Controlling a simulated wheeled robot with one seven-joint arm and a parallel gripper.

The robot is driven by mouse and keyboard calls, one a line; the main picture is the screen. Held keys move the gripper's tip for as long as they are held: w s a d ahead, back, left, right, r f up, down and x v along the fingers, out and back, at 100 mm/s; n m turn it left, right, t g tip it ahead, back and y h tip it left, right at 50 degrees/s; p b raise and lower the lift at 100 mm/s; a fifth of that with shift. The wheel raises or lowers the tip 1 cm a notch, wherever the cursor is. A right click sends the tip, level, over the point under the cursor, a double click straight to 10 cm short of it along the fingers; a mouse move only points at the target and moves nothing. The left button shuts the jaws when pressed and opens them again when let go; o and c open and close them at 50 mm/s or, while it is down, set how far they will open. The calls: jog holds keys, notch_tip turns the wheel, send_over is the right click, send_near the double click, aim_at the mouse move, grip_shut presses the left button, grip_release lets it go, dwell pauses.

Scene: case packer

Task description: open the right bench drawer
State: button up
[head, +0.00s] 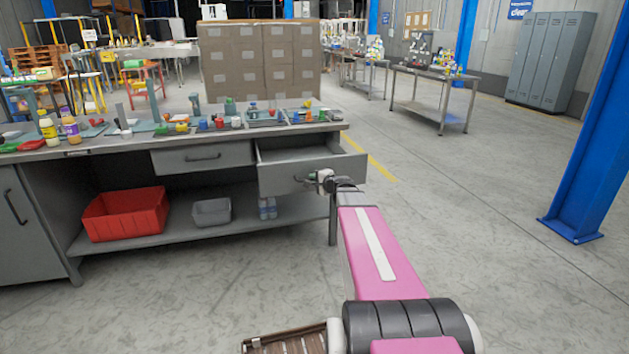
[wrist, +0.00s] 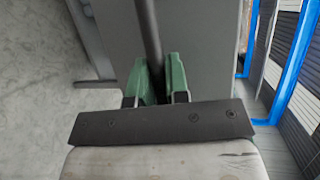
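The right bench drawer (head: 285,176) is pulled partway out from under the bench top, and part of its pale inside shows. My gripper (head: 318,179) is at the middle of its front panel. In the wrist view the two green fingers of my gripper (wrist: 158,85) sit on either side of the dark drawer handle (wrist: 150,30) and appear closed on it. The grey drawer front (wrist: 198,40) fills the middle of that view. My gripper covers most of the handle in the head view.
The left drawer (head: 203,157) is shut. A red bin (head: 125,214) and a grey bin (head: 212,212) stand on the lower shelf. Tools and bottles crowd the bench top (head: 110,147). A blue column (head: 590,150) stands at the right, with open floor before it.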

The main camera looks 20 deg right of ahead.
jog(key=o, duration=0.3)
jog(key=shift+o, duration=0.2)
jog(key=v, duration=1)
jog(key=shift+s+d, duration=0.2)
jog(key=shift+s, duration=0.15)
jog(key=s+a+f+n+g+h, duration=0.2)
jog(key=s+a+f+n+g, duration=1)
jog(key=a+f, duration=0.35)
jog(key=s+f+n+g+h, duration=0.2)
jog(key=s+f+h, duration=0.1)
jog(key=s, duration=0.4)
jog(key=shift+s+g+h, duration=0.3)
jog(key=shift+h, duration=0.3)
